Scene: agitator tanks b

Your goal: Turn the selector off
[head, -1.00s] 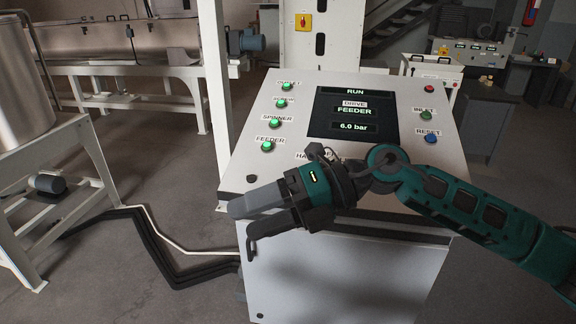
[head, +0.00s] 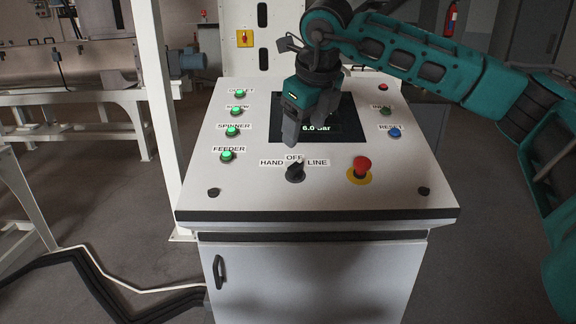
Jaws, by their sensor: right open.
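The selector (head: 295,174) is a small black knob on the sloping white console panel (head: 240,195). Labels HAND, OFF and LINE stand around it; its exact pointing direction is too small to tell. My right gripper (head: 291,141) comes in from the upper right with its fingers pointing down. It is open and empty, above the panel and just behind the selector in the picture, apart from it. It covers much of the dark screen (head: 340,131). My left gripper is not in view.
A red emergency button (head: 362,166) on a yellow base sits right of the selector. Several lit green buttons, including FEEDER (head: 227,156), run down the panel's left side. A blue RESET button (head: 394,132) is at the right. A white post (head: 155,100) stands left of the console.

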